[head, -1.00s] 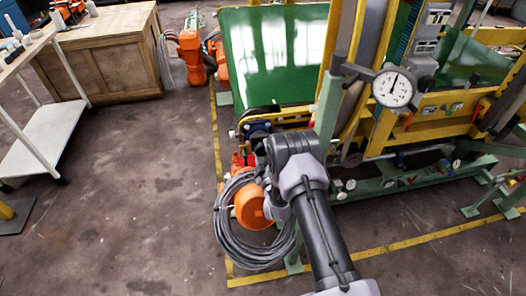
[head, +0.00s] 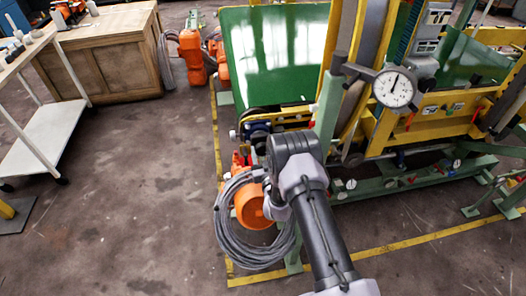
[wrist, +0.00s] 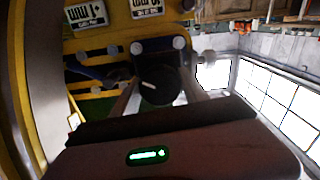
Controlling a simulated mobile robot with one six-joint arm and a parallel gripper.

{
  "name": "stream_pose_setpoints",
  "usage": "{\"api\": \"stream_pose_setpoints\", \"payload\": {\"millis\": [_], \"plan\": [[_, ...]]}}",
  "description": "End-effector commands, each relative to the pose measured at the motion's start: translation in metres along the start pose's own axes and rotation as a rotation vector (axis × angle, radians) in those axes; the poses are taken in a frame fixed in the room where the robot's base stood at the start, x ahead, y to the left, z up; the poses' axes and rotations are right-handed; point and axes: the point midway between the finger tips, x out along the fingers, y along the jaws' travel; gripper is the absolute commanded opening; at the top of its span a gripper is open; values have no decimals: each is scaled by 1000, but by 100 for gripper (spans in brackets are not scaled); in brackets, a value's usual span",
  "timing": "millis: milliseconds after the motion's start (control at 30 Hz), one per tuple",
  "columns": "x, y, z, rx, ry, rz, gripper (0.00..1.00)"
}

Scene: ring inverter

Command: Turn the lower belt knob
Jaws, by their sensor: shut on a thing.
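In the wrist view, a round dark knob (wrist: 160,86) with a short white line on its face sits at the lower edge of a yellow machine panel. My gripper (wrist: 160,92) is shut on this knob, with one pale finger on each side of it. The dark gripper body with a green light covers the lower part of that view. In the head view my arm reaches toward the machine's base, and my gripper and the knob are hidden behind it.
White labels (wrist: 88,15) sit on the yellow panel above the knob. In the head view, a coiled grey cable (head: 235,245) and an orange part (head: 252,206) are beside my arm. A dial gauge (head: 395,88) stands to the right.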

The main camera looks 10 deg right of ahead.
Motion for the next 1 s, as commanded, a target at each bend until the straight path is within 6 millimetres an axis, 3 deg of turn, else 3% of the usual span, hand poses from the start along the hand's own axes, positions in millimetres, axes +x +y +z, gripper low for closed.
{"api": "stream_pose_setpoints", "payload": {"millis": [500,1000], "plan": [[0,-1,0,456,-1,-1,12],[0,-2,0,688,-1,0,12]]}}
